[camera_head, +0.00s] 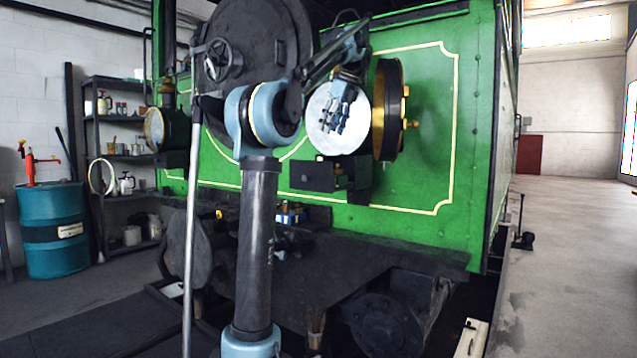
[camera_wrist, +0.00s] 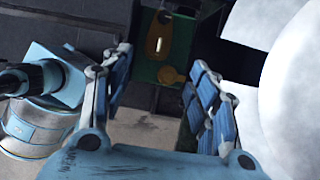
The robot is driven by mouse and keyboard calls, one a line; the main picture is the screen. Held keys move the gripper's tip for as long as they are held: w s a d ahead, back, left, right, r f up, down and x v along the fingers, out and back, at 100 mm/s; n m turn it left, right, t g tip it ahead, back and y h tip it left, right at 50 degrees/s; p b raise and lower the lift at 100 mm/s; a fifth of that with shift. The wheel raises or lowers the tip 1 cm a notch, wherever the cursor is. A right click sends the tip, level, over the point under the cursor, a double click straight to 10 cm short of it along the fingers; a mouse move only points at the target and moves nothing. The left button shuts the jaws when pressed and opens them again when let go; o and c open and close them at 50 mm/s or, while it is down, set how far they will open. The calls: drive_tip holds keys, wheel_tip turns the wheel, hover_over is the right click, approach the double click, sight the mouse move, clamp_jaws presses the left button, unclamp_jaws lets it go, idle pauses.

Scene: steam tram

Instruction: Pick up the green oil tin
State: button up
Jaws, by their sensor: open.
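My gripper (camera_head: 337,122) is raised in front of the round silver lamp face on the green engine front. In the wrist view my gripper (camera_wrist: 160,63) is open, its blue jointed fingers spread apart with nothing held between them. Beyond the fingertips is a dark green surface (camera_wrist: 147,72) with a yellow elongated piece (camera_wrist: 158,35) and a smaller yellow piece (camera_wrist: 172,76) on it. I cannot tell whether this is the green oil tin. No green oil tin can be made out for sure in the head view; my arm hides part of the engine front.
The silver lamp face (camera_head: 325,132) and its open brass-rimmed door (camera_head: 388,110) are close beside my gripper. A small blue and yellow box (camera_head: 290,216) sits low on the dark front beam (camera_head: 400,250). Shelves with cans and a teal drum (camera_head: 55,245) stand left. Floor is clear at right.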

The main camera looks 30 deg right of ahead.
sight(320, 159)
drive_tip(key=x, duration=1.3)
drive_tip(key=shift+w+r, duration=0.1)
clamp_jaws()
